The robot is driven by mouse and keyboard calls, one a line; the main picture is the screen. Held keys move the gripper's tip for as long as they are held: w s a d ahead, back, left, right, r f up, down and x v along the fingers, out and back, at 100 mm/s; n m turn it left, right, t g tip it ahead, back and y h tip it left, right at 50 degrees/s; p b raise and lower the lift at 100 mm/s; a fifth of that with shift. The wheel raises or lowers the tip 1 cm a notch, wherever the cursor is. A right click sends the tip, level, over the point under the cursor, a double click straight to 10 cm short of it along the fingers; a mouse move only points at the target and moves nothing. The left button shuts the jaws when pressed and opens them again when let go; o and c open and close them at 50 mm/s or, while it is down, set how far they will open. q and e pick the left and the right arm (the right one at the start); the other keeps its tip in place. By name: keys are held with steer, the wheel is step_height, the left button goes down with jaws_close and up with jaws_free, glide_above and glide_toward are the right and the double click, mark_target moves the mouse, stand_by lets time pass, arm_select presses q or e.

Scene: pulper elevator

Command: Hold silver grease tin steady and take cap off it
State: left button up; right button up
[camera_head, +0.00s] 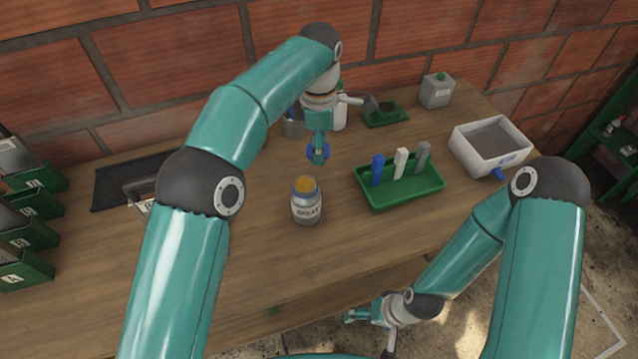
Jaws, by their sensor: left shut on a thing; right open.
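The silver grease tin (306,207) stands upright on the wooden table, with dark lettering on its front. Its top is open and shows orange-yellow grease inside. My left gripper (318,156) points down, behind and above the tin and apart from it. It is shut on a small blue thing, which looks like the cap (326,151); the fingers hide much of it. My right gripper (358,317) is low in front of the table's front edge, open and away from the tin.
A green tray (400,200) with blue, white and grey upright pieces stands right of the tin. Behind are a white bin (490,143), a grey canister (436,91) and a small green tray (386,117). A dark mat (120,186) lies left. The table around the tin is clear.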

mark_target(319, 182)
arm_select(q)
step_height(319, 182, down, 12)
steer(key=shift+s+f+p, duration=0.1)
steer(key=shift+f+p, duration=0.05)
steer(key=shift+p, duration=0.3)
steer(key=shift+f, duration=0.1)
steer(key=o, duration=1)
step_height(319, 182, up, 12)
steer(key=shift+r, duration=0.15)
steer(key=shift+s, duration=0.15)
